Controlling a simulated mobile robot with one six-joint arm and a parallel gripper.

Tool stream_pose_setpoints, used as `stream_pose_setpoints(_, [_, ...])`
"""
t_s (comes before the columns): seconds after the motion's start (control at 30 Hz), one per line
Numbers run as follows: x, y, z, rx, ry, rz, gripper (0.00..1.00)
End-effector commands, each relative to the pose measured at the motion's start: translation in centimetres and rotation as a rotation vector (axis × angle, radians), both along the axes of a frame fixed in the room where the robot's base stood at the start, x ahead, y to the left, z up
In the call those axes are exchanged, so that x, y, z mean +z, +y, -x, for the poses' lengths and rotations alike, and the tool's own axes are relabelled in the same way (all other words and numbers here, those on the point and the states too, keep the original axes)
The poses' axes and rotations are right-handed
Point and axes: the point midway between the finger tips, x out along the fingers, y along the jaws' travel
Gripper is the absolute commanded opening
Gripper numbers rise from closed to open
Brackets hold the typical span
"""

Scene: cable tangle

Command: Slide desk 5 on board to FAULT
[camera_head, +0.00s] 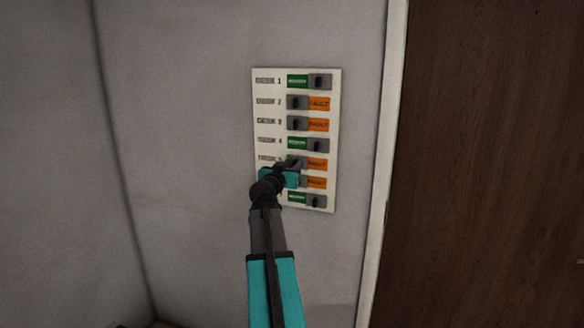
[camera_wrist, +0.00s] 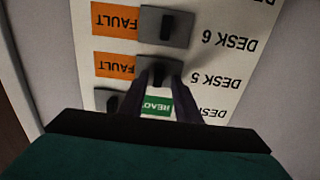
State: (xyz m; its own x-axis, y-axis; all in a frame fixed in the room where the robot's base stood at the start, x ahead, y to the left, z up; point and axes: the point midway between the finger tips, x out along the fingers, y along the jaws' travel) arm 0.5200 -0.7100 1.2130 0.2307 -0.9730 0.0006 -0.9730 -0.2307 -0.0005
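The white switch board (camera_head: 262,192) hangs on the wall with numbered rows. In row 5 the grey desk 5 slider (camera_wrist: 150,60) sits beside its DESK 5 label (camera_wrist: 223,80), and an orange FAULT plate (camera_head: 317,163) shows next to it; the plate also shows in the wrist view (camera_wrist: 114,65). My gripper (camera_wrist: 167,72) is at this slider, its two dark fingers apart with a gap between them. The tips are around the slider's dark knob; I cannot tell whether they touch it. In the head view my gripper partly hides rows 5 and 6.
The desk 6 slider (camera_wrist: 178,32) is close by, with its orange FAULT plate showing. The desk 4 slider (camera_head: 318,145) has its green READY plate showing. A pale door frame (camera_head: 385,150) and brown door (camera_head: 480,160) stand to the right. Bare wall lies left.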

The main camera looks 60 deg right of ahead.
Motion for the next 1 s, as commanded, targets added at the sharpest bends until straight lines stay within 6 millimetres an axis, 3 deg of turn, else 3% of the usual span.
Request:
stream_pose_setpoints(0.37, [-0.1,2.0,0.5,0.001,-0.001,0.001,0.30])
stream_pose_setpoints(1.0, [-0.2,9.4,2.5,0.001,-0.001,0.001,0.30])
